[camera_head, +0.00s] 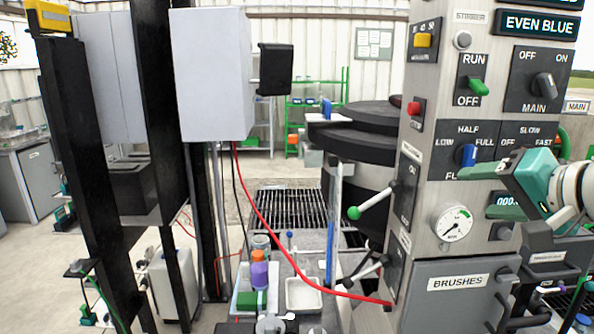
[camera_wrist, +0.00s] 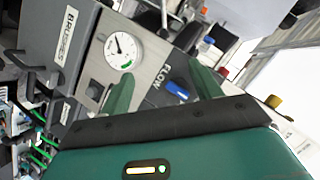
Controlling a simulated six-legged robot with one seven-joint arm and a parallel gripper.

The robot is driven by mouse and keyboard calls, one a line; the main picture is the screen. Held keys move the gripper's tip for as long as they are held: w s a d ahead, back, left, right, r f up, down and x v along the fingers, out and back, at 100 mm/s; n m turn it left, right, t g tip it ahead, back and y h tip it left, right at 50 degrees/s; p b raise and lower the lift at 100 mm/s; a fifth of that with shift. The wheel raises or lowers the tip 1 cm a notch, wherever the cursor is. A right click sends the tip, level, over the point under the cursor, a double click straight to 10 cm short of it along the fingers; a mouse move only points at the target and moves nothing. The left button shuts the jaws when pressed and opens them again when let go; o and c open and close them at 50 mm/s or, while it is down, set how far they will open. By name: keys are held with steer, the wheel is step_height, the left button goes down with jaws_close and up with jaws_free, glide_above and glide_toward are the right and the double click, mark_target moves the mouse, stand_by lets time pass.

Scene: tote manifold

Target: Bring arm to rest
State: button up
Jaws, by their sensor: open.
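My gripper (camera_head: 484,192) reaches in from the right in the head view. Nothing shows between the fingers. In the wrist view my gripper (camera_wrist: 163,90) is also open, with the gauge (camera_wrist: 122,51) and the blue FLOW knob (camera_wrist: 178,88) beyond it. I cannot tell whether a finger touches the panel.
The panel carries a green RUN/OFF switch (camera_head: 478,88), a MAIN knob (camera_head: 543,86) and a green-tipped lever (camera_head: 372,205) sticking out left. A BRUSHES drawer (camera_head: 455,290) sits below. A red hose (camera_head: 265,225) crosses a bench with bottles (camera_head: 259,272) and a white tray (camera_head: 303,296).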

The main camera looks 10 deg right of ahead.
steer(key=s+a+f+n+g, duration=0.2)
steer(key=a+f+n, duration=0.1)
steer(key=a+f, duration=0.3)
steer(key=s+a+f+n+g+h, duration=0.1)
steer(key=s+a+f+n+g, duration=0.1)
steer(key=a+f, duration=0.5)
steer(key=s+a+f+n+g+h, duration=0.1)
steer(key=s+a+f+n+g, duration=0.2)
steer(key=f, duration=1)
steer(key=a, duration=0.3)
steer(key=shift+a+n, duration=0.25)
steer(key=shift+n, duration=0.15)
steer(key=shift+w+d, duration=0.1)
